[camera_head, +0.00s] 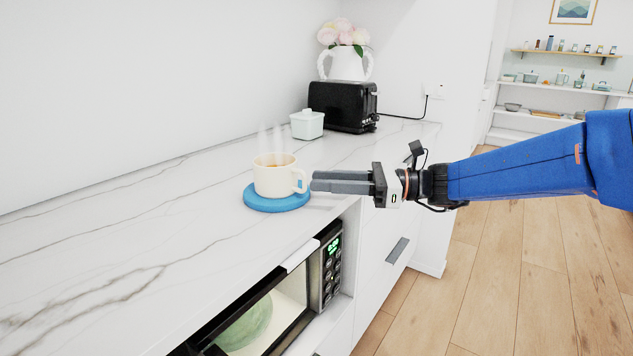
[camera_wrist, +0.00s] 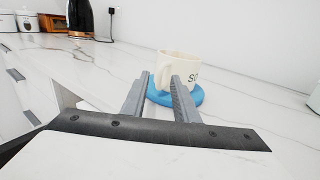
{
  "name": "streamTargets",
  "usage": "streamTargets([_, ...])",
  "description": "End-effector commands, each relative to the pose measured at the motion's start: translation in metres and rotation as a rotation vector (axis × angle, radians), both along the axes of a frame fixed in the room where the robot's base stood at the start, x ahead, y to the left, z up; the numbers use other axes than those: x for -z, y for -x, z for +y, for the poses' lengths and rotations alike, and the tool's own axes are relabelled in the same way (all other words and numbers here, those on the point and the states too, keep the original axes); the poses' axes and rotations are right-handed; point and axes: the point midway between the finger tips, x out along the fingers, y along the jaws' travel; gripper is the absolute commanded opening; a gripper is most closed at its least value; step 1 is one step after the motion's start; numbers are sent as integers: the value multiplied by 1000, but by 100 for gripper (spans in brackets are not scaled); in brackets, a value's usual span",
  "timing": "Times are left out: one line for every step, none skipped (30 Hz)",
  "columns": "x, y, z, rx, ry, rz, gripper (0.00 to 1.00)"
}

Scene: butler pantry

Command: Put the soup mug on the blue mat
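The cream soup mug (camera_head: 273,177) stands upright on the round blue mat (camera_head: 262,205) on the counter, with brown soup and steam at its top. Its handle points right, toward my gripper (camera_head: 314,182). The fingertips are just beside the handle; whether they touch it I cannot tell. In the wrist view, my gripper (camera_wrist: 160,79) is open, with a gap between its fingers. The mug (camera_wrist: 180,63), with part of its lettering showing, is just beyond the fingertips, and the blue mat (camera_wrist: 190,96) is under it. The right finger hides part of both.
A pale lidded dish (camera_head: 307,125), a black toaster (camera_head: 343,105) and a white vase of flowers (camera_head: 346,63) stand farther back. A microwave (camera_head: 326,268) sits below the counter's front edge. The marble counter (camera_head: 130,235) left of the mat is clear.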

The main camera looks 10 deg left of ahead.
Motion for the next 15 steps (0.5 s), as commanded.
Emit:
streamTargets([0,-2,-10,4,1,-1,27])
streamTargets([0,-3,-15,4,1,-1,27])
streamTargets([0,-4,-21,4,0,0,27])
streamTargets([0,-4,-26,5,0,0,27])
streamTargets([0,-5,-31,4,0,0,27])
streamTargets([0,-5,-38,3,1,0,27])
streamTargets([0,-6,-43,4,1,0,27])
streamTargets([0,-7,-48,4,1,0,27])
streamTargets([0,-7,-54,3,0,0,27])
streamTargets([0,-8,-58,4,0,0,27])
streamTargets([0,-9,-63,4,1,0,27])
streamTargets([0,-9,-68,3,1,0,27])
streamTargets([0,-10,-72,3,1,0,27])
streamTargets([0,-10,-75,3,1,0,27])
streamTargets([0,-11,-79,3,1,0,27])
